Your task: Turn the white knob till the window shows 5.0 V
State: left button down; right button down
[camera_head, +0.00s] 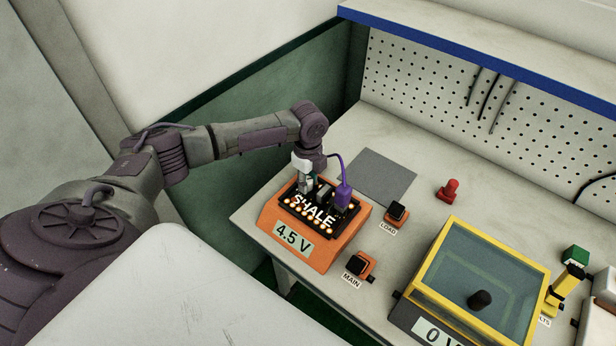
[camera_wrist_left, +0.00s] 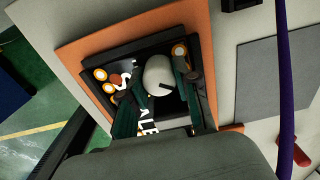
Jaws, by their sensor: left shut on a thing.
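The orange supply box (camera_head: 265,217) stands on the bench, with a black top panel marked SHALE and several lit round lamps. Its window (camera_head: 293,240) reads 4.5 V. My left gripper (camera_head: 307,184) reaches down onto the top panel from above. In the left wrist view the white knob (camera_wrist_left: 160,75), with a dark pointer line, sits between the two dark green fingers, and the gripper is shut on it. In the head view the gripper hides the knob. My right gripper is in neither view.
A purple plug and cable (camera_head: 343,190) stand close right of the gripper. Orange switches LOAD (camera_head: 396,212) and MAIN (camera_head: 359,266) lie to the right. A yellow-framed glass-lidded box (camera_head: 480,282) with a 0 V window, a red knob-like piece (camera_head: 448,190) and a grey mat (camera_head: 377,176) share the bench.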

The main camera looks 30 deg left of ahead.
aim_at(308, 180)
pick_arm(q)
jog(key=shift+m, duration=0.6)
jog(key=c, duration=0.8)
grip_release()
notch_tip(308, 180, up, 12)
jog(key=shift+r, duration=0.1)
dwell(0.3)
